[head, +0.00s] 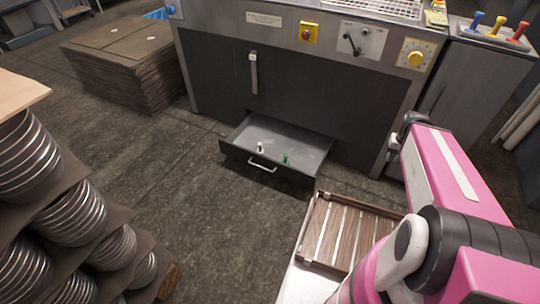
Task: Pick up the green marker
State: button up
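A small green object, which looks like the green marker (286,158), stands in an open drawer (312,149) low in the dark front of the machine. A similar white object (260,147) stands to its left in the same drawer. Both are small in the picture, so their exact shape is hard to tell. My pink and black arm fills the lower right. My gripper does not show in the head view, so its state and distance from the marker cannot be seen.
A slatted wooden tray (345,232) lies on a light surface in front of the drawer. Round metal pans (68,213) are stacked at the left. A pile of brown sheets (125,62) stands at the back left. The floor (190,190) left of the drawer is clear.

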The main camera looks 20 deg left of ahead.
aim_at(286, 161)
jog(key=u, duration=1.35)
